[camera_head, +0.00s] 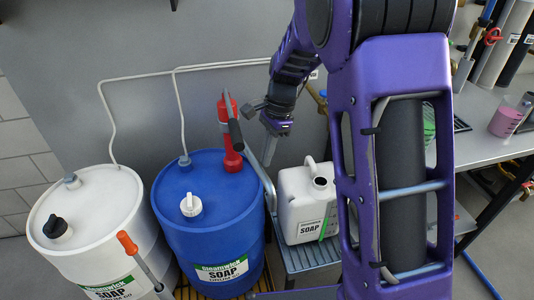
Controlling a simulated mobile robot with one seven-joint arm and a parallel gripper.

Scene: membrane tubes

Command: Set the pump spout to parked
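A red hand pump (229,134) stands upright on top of the blue soap drum (196,206), toward its right rear. A dark handle (236,130) shows at its front. A grey pipe that looks like the pump spout (259,172) slants down and right from the pump, past the drum's right edge, toward the white jerrycan. My gripper (272,143) is just right of the pump, pointing down near the spout. Its fingers are small and partly merged with grey parts behind, so whether it is open or touching the spout cannot be told.
A white drum (94,217) stands left of the blue one. A white soap jerrycan (305,205) with an open neck sits on a blue-grey stand (303,258). An orange-tipped lever (127,243) rises in front. My purple arm hides much of the right side. Hoses run along the wall.

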